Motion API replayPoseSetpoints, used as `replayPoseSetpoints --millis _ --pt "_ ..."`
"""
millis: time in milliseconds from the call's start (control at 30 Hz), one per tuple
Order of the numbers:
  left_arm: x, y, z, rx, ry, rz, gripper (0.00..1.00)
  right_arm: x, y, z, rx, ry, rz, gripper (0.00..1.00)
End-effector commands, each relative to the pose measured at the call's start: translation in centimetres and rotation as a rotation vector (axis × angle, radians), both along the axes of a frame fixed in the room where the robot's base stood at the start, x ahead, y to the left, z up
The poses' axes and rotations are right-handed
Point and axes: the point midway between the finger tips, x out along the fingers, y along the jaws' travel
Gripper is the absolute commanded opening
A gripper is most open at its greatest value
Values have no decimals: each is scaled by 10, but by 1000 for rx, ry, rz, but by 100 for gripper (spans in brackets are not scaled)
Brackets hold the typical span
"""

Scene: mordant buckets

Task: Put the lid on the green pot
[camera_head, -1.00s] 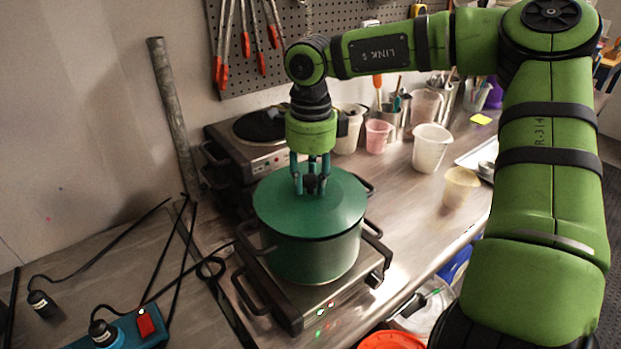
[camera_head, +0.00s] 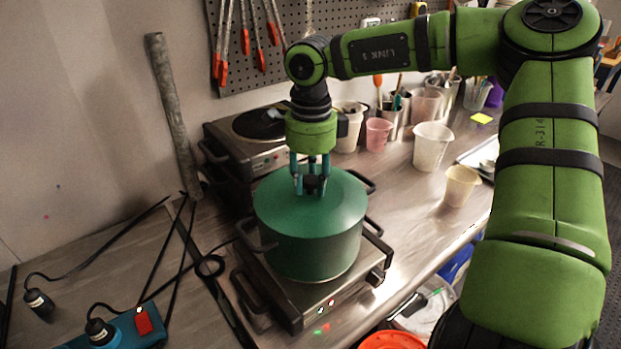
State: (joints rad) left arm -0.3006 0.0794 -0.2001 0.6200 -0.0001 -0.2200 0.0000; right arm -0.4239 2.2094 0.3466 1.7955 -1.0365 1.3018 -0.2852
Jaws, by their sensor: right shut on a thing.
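The green pot (camera_head: 318,258) stands on a hot plate on the steel bench. Its green lid (camera_head: 285,207) lies over the pot's mouth; it looks level, and I cannot see a gap between lid and rim. My right gripper (camera_head: 312,188) points straight down over the lid, its fingers shut on the dark knob (camera_head: 314,183) at the lid's centre. The fingers partly hide the knob. My left gripper is not in view.
The hot plate (camera_head: 302,309) has side handles and lit lamps in front. A second hot plate (camera_head: 262,124) stands behind. Beakers and a white jug (camera_head: 431,147) stand at the back right. A power strip (camera_head: 126,330) with cables lies at the front left.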

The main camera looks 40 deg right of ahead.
Motion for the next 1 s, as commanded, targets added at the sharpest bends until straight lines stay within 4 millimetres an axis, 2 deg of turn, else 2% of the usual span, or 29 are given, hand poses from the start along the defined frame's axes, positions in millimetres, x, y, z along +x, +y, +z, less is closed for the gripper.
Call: replayPoseSetpoints --millis 167,200,233,267,667,767,1000 --pt "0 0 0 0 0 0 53 0 0 1 0 -1 0 0" --pt "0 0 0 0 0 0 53 0 0 1 0 -1 0 39" --pt "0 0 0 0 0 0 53 0 0 1 0 -1 0 51" --pt "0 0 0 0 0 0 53 0 0 1 0 -1 0 59" --pt "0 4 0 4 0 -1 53 0 0 5 0 -1 0 59" --pt "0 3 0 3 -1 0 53 0 0 17 -2 -4 0 59" --pt "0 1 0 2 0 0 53 0 0 68 -2 -7 -2 59"
